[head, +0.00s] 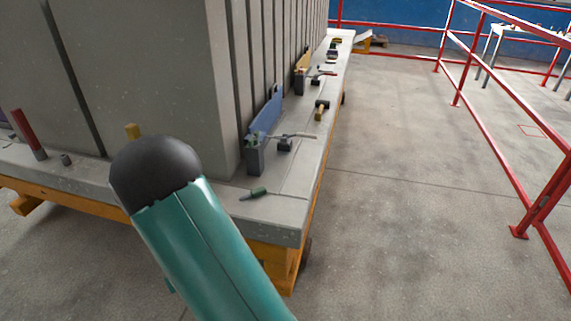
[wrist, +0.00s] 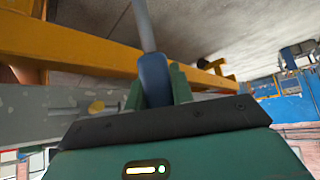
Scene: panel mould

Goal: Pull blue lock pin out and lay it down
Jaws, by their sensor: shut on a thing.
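My gripper (wrist: 157,88) shows in the wrist view with its green fingers shut on the blue handle of the lock pin (wrist: 153,72). The pin's grey shaft runs from the handle to the top edge of the picture. Its far end is out of frame, so I cannot tell whether it touches anything. In the head view my teal arm with its black cap fills the lower middle, and neither the gripper nor the held pin shows.
The mould's grey ledge (head: 285,209) carries a green-handled tool (head: 258,193), a blue bracket (head: 268,112), a yellow-headed hammer (head: 321,108) and a red-handled piece (head: 29,134). Tall concrete panels (head: 140,70) rise behind. A red railing (head: 500,128) stands right; the floor between is clear.

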